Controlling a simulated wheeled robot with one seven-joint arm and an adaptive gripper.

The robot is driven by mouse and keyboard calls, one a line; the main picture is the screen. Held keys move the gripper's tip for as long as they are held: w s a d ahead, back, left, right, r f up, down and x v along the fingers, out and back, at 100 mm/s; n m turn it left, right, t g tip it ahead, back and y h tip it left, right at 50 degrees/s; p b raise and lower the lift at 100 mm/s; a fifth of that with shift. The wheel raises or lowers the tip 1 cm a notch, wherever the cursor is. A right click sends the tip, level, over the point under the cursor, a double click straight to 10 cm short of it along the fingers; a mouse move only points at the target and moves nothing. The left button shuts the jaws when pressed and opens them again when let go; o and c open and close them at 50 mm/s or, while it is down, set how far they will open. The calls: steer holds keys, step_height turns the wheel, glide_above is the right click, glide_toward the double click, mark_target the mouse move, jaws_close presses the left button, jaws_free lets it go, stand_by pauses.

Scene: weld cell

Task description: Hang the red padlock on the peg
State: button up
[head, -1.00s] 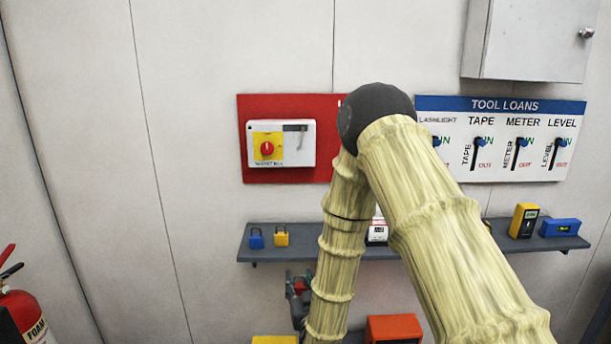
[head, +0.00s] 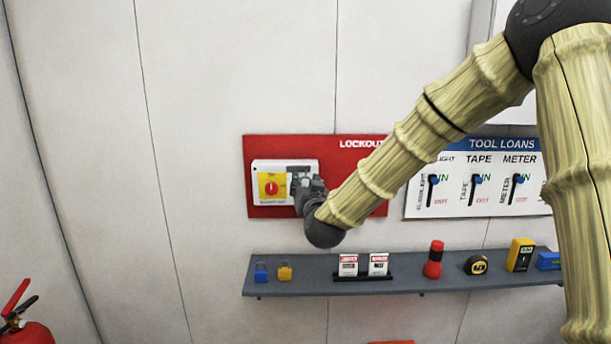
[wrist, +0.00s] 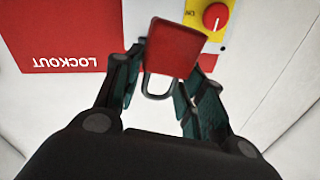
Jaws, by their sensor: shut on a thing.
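The red padlock (wrist: 173,48) is between the fingers of my gripper (wrist: 168,62) in the wrist view, its shackle toward the palm. My gripper is shut on it. In the head view my gripper (head: 306,188) is in front of the right part of the white switch box (head: 258,166), and the padlock cannot be made out there. The box has a yellow plate with a red knob (head: 271,188), also seen in the wrist view (wrist: 215,16). The peg cannot be made out now; my gripper or the padlock may hide it. Contact with the box cannot be told.
The box is on a red LOCKOUT board (head: 350,150). Below, a grey shelf (head: 300,288) holds a blue padlock (head: 261,272), a yellow padlock (head: 285,272), tags and several tools. A TOOL LOANS board (head: 475,200) is at right. The wall left of the board is clear.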

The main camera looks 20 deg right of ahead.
mark_target(303, 171)
steer(key=shift+w+r, duration=0.15)
steer(key=shift+r, duration=0.25)
steer(key=shift+w+d+f+p, duration=0.15)
steer(key=shift+w+d+p, duration=0.2)
steer(key=shift+w, duration=0.95)
steer(key=shift+w+d+f+p, duration=0.15)
steer(key=shift+w+d, duration=0.3)
steer(key=shift+w, duration=0.85)
steer(key=shift+w+d+f+p, duration=0.1)
steer(key=shift+w+d+p, duration=0.3)
steer(key=shift+w, duration=0.9)
steer(key=shift+w+d+f+b, duration=0.15)
steer(key=shift+w+f+b, duration=0.4)
steer(key=shift+b, duration=0.2)
steer(key=o, duration=1.1)
steer(key=shift+o, duration=0.2)
